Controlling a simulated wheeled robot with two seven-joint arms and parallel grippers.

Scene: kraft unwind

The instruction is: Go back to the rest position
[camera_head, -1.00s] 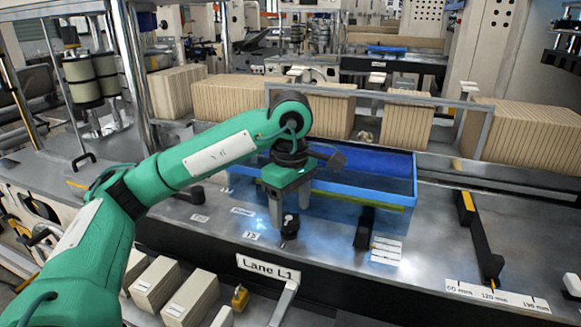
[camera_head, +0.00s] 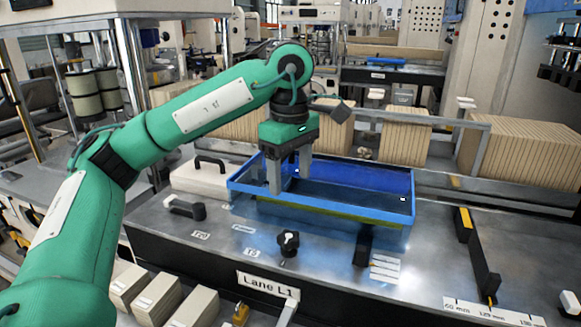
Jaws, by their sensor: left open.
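My left gripper (camera_head: 290,177) hangs from the green arm (camera_head: 213,105) with its two grey fingers pointing down. The fingers are apart with nothing between them. In the picture it overlaps the left part of the blue tray (camera_head: 408,195); its exact height over the tray is hard to tell. A black knob (camera_head: 289,242) stands on the metal table in front of the tray, clear of the fingers. My right gripper is not in view.
Stacks of brown kraft sheets (camera_head: 405,137) stand behind a grey rail. A black stop with a yellow top (camera_head: 478,250) lies to the right. Several wrapped stacks (camera_head: 157,290) stand at the front left, near the Lane L1 sign (camera_head: 267,284).

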